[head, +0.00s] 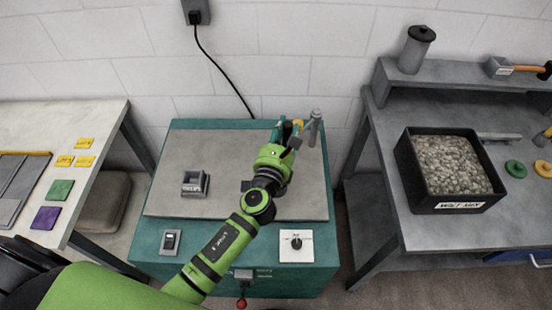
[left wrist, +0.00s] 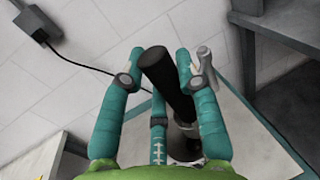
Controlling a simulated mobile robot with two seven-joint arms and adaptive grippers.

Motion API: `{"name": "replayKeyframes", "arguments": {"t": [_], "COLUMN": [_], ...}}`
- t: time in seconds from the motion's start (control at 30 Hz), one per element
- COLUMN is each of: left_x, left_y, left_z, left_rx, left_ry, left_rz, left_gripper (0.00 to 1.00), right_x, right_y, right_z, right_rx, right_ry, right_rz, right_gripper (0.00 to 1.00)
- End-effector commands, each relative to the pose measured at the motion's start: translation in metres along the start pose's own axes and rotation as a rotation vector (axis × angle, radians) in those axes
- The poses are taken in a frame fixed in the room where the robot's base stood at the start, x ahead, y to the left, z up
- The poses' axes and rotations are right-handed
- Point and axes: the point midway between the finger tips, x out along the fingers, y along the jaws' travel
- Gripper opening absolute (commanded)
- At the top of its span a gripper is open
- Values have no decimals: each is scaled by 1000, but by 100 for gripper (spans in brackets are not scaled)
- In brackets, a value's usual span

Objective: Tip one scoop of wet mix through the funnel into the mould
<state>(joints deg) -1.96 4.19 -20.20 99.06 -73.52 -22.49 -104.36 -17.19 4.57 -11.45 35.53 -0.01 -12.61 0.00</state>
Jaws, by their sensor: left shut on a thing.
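A tray of wet mix (head: 408,173), black and labelled, stands on the right bench, filled with grey lumpy mix. A small grey open-topped box with a label, which looks like the mould (head: 193,184), sits left of centre on the grey machine top. My left gripper (head: 291,127) is over the back right of that top. In the left wrist view its teal fingers (left wrist: 183,70) are shut around a black handle (left wrist: 165,75). The handle's lower end is partly hidden, so I cannot tell what tool it is. I cannot make out the funnel. My right gripper is not in view.
A grey post (head: 315,122) stands close beside my left gripper. The machine top (head: 240,150) is mostly clear. The right bench's shelf holds a grey canister (head: 412,55) and an orange-handled tool (head: 530,69). Green (head: 516,168) and yellow (head: 543,168) discs lie beside the tray.

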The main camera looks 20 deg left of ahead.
Motion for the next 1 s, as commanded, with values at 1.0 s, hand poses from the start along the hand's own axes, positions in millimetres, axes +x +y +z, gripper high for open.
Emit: {"name": "replayKeyframes", "arguments": {"t": [1.0], "left_x": [-11], "left_y": [4], "left_z": [35], "left_rx": [-4], "left_ry": [3], "left_rz": [-1], "left_gripper": [2], "right_x": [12], "right_y": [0], "right_z": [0], "right_rx": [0], "right_ry": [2], "right_rz": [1], "right_gripper": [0]}}
